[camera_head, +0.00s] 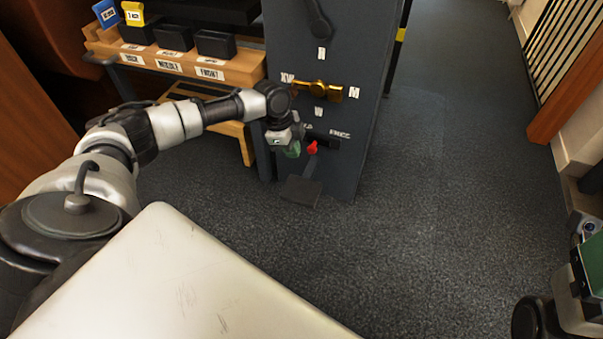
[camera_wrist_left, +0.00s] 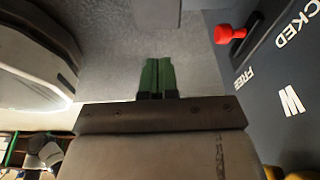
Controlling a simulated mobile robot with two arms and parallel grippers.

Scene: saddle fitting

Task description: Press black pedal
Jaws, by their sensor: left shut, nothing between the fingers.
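The black pedal (camera_head: 301,190) is a flat dark plate low at the foot of the dark grey cabinet (camera_head: 350,130), close to the floor. My left gripper (camera_head: 293,150) is above the pedal and slightly left of it, in front of the cabinet, apparently not touching it. In the left wrist view its green fingers (camera_wrist_left: 157,72) are together with nothing between them. A grey plate edge at the top of that view may be the pedal; I cannot tell. Part of my right gripper (camera_head: 588,265) shows at the right edge; its fingertips are unclear.
A red knob (camera_head: 312,147) sits on a black lever beside my left gripper, and also shows in the wrist view (camera_wrist_left: 224,34). A brass handle (camera_head: 318,90) is above it. A wooden rack (camera_head: 180,62) stands left. The carpet (camera_head: 430,200) to the right is clear.

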